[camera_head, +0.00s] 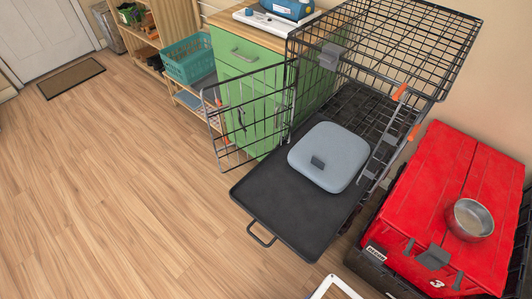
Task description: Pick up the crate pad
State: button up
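The crate pad (328,152) is a light grey-blue rounded cushion with a small dark grey tab on its near side. It lies flat on the black tray (285,208), which sticks out from the front of the black wire crate (395,45). The tray has a loop handle at its near end. The crate's wire door (248,115) stands swung open to the left of the pad. Nothing is seen touching the pad from above. My gripper cannot be made out in the picture.
A red lidded tote (435,195) with a metal bowl (470,219) on it stands right of the tray. A green cabinet (238,75) and a teal basket (193,61) are behind the door. A white-edged object (335,288) shows at the bottom edge.

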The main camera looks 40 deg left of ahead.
aim_at(331, 155)
jog(key=u, duration=0.6)
jog(key=k, duration=0.3)
jog(key=u, duration=0.5)
jog(key=i, duration=0.45)
jog(key=k, duration=0.4)
jog(key=z, duration=0.4)
jog(key=i, duration=0.45)
jog(key=u, duration=0.55)
